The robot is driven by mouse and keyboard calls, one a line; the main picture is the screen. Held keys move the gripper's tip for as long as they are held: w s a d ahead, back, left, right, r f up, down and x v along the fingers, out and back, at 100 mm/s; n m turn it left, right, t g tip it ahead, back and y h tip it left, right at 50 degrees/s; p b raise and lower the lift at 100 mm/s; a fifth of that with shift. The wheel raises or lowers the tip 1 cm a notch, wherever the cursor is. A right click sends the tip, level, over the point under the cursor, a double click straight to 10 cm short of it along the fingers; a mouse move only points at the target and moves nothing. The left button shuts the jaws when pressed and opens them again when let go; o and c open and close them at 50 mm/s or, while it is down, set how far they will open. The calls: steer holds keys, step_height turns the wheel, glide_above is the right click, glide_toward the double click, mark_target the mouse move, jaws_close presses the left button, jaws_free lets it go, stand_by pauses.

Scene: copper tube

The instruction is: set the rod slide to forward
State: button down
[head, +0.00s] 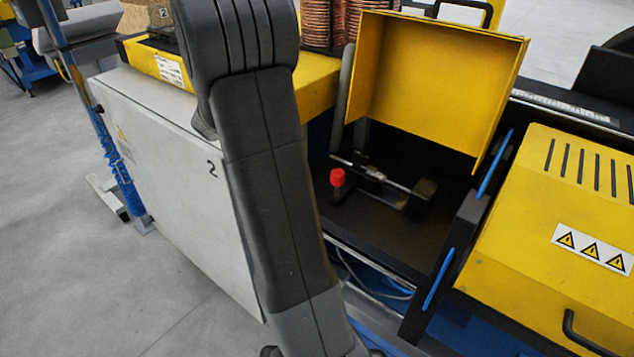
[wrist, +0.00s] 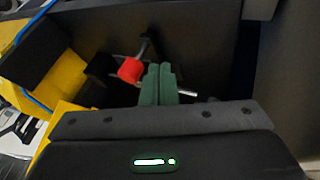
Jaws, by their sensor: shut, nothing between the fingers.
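The rod slide shows in the head view as a red knob (head: 337,177) beside a thin silver rod (head: 397,187) with a dark block (head: 420,198) at its right end. They sit inside the open dark bay below the raised yellow cover. In the wrist view the red knob (wrist: 130,69) is just left of the fingertips, and part of the silver rod (wrist: 183,92) shows to their right. My gripper (wrist: 157,83) has its green fingers pressed together and empty. I cannot tell whether they touch the knob or rod. My gripper cannot be made out in the head view.
The raised yellow cover (head: 437,85) stands behind the bay. A closed yellow housing (head: 560,210) with warning labels is to the right. Copper tube coils (head: 322,22) are behind. A light grey cabinet (head: 165,160) is at the left. Blue-edged dark panels border the bay's right side.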

mark_target(338, 199)
steer(key=p+x, duration=0.1)
steer(key=x, duration=0.9)
steer(key=shift+s+d, duration=0.1)
steer(key=shift+s+d+f+b, duration=0.2)
steer(key=shift+d+b, duration=0.1)
steer(key=shift+b, duration=0.3)
steer(key=s+d+b, duration=0.2)
steer(key=b, duration=0.1)
steer(key=shift+d, duration=0.35)
steer(key=shift+s+d+r, duration=0.15)
steer(key=shift+s+d, duration=0.25)
steer(key=shift+d, duration=0.1)
steer(key=shift+r, duration=0.1)
